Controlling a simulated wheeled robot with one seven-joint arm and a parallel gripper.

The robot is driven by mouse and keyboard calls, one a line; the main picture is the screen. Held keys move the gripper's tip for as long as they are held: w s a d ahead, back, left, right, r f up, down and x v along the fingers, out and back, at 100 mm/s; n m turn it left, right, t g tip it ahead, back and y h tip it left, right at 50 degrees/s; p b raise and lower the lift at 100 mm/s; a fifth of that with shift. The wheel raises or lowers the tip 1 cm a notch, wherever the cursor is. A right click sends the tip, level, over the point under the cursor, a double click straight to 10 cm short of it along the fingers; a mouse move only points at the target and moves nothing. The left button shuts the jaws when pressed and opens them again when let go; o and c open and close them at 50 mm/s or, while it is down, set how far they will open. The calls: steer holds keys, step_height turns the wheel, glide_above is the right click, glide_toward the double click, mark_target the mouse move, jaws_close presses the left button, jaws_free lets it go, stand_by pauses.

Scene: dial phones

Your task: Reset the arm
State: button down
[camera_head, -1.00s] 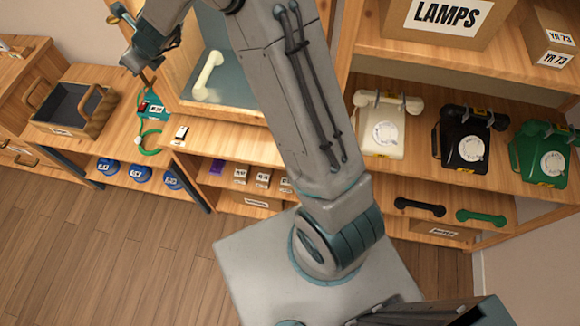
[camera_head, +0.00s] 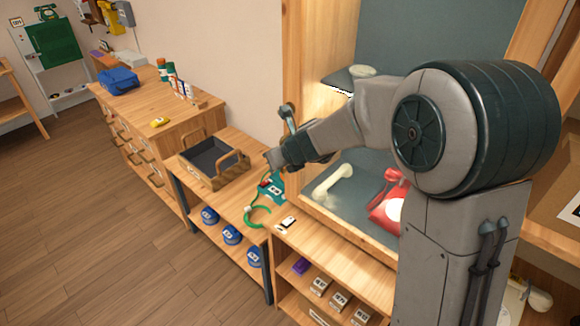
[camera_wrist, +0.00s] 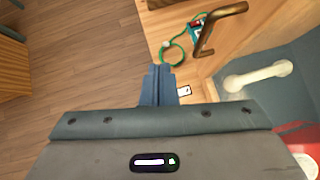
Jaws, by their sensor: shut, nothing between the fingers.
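My gripper (camera_head: 273,160) is at the end of my arm, above the wooden worktop near the green cord. In the wrist view its blue-grey fingers (camera_wrist: 158,86) are together with nothing between them. A cream handset (camera_head: 333,182) lies on the grey surface of the booth to the right of my gripper; it also shows in the wrist view (camera_wrist: 258,75). A red telephone (camera_head: 388,204) sits beside the handset, partly hidden by my arm. A green cord (camera_head: 257,217) lies on the worktop below the gripper, near a small teal device (camera_head: 272,187).
A wooden tray with handles (camera_head: 213,160) stands left of my gripper. A brown handle (camera_wrist: 207,40) is close ahead in the wrist view. Blue round items (camera_head: 232,234) and small boxes (camera_head: 340,299) fill the lower shelves. The floor (camera_head: 90,210) at left is clear.

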steer(key=s+d+r+n, duration=0.5)
steer(key=s+r+n, duration=0.15)
steer(key=s, duration=0.25)
steer(key=s+d+f+n+g+h+b, duration=0.3)
steer(key=s+d+f+n+h+b, duration=0.1)
steer(key=s+d+n, duration=1.4)
steer(key=n+h, duration=0.1)
steer(key=n, duration=0.2)
steer(key=shift+s+d+f+h, duration=0.2)
steer(key=shift+s+h, duration=0.15)
steer(key=shift+h, duration=0.05)
steer(key=shift+n, duration=0.25)
